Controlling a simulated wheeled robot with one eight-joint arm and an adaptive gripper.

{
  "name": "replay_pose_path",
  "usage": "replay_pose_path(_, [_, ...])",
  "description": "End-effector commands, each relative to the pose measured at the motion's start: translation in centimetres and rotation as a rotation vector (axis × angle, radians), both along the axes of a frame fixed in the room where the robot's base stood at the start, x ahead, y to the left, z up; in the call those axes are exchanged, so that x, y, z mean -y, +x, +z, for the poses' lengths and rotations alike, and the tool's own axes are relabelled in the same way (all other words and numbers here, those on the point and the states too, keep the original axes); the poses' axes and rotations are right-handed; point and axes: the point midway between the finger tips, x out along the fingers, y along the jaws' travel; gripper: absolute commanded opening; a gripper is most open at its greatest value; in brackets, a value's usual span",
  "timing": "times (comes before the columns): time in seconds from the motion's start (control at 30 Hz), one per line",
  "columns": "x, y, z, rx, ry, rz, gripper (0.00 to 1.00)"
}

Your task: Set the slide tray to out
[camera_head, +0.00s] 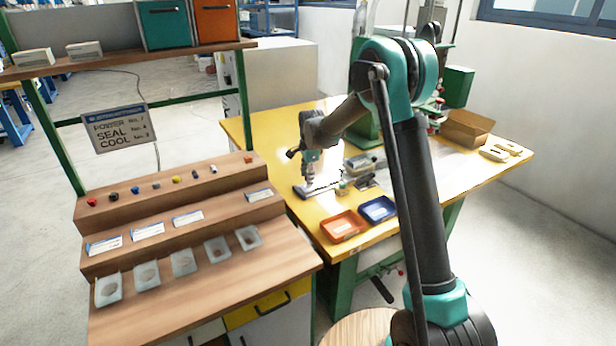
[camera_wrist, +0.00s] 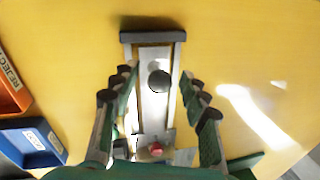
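The slide tray (camera_wrist: 152,112) is a narrow pale metal plate on the yellow table, between brass-coloured side rails with a dark bar across its far end. A round black knob (camera_wrist: 159,81) stands on it. In the head view the slide unit (camera_head: 316,190) lies under my gripper (camera_head: 309,182). In the wrist view my gripper (camera_wrist: 157,78) is open, with one finger on each side of the tray and the knob between the fingertips. I see no contact with the knob. The near end of the tray is partly hidden by my gripper. A small red part (camera_wrist: 156,149) shows there.
An orange-red bin (camera_head: 342,226) and a blue bin (camera_head: 378,209) stand at the table's front edge. Small grey fixtures (camera_head: 364,165) sit right of the slide. A cardboard box (camera_head: 467,128) stands farther right. A wooden stepped bench (camera_head: 200,262) is at left.

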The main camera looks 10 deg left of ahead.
Motion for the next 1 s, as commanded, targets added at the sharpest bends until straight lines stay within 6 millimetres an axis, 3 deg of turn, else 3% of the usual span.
replay_pose_path(0.37, [0.2, 0.0, 0.7, 0.002, -0.001, -0.001, 0.46])
replay_pose_path(0.8, [0.8, -1.5, 8.7, 0.002, -0.001, -0.001, 0.46])
replay_pose_path(1.0, [0.9, -1.9, 11.1, 0.001, 0.0, 0.0, 0.46])
